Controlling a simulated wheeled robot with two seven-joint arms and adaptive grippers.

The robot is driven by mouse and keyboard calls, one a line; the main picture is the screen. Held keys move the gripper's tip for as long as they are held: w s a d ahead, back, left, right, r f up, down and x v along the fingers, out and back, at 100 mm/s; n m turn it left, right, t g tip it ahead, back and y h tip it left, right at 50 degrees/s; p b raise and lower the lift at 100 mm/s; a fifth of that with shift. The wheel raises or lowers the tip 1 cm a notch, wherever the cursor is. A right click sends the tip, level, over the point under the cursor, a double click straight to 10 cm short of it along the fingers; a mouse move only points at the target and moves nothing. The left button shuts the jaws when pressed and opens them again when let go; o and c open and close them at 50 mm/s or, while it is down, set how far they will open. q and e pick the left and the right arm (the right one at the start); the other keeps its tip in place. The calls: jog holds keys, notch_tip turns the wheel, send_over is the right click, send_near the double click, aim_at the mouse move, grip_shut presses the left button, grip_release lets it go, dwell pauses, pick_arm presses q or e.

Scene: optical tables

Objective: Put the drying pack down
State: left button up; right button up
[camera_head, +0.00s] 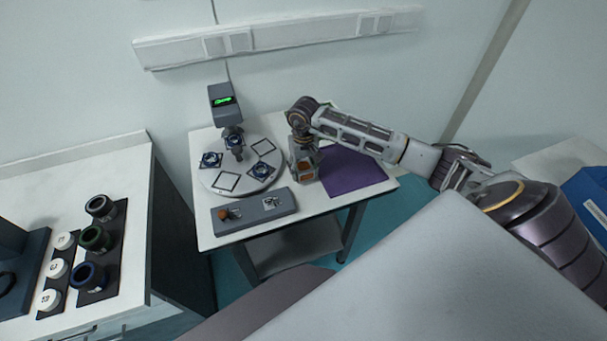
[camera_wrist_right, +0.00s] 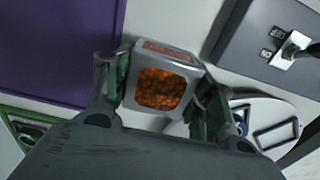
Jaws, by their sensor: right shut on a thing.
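The drying pack (camera_wrist_right: 162,88) is a small pale box with windows showing orange beads. In the right wrist view it sits between the two fingers of my right gripper (camera_wrist_right: 160,95), which is shut on it. The mat also shows at upper left in the wrist view (camera_wrist_right: 55,45). I cannot tell whether the pack touches the table. My left gripper is out of view.
A round grey plate (camera_head: 222,170) with several dark square frames and a device with a green display (camera_head: 223,101) stand left of the gripper. A grey block (camera_head: 250,212) lies in front. A left counter (camera_head: 30,195) holds dark rings and white caps. The purple mat is bare.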

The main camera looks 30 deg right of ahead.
aim_at(304, 175)
jog(key=shift+f, duration=1.5)
jog(key=shift+f, duration=0.15)
jog(key=o, duration=1.1)
jog(key=shift+r+p, duration=0.2)
jog(key=shift+p, duration=0.1)
jog(key=shift+r, duration=0.4)
notch_tip(304, 175, up, 9)
jog(key=shift+r+b, duration=0.1)
jog(key=shift+b, duration=1)
jog(key=shift+r, duration=0.95)
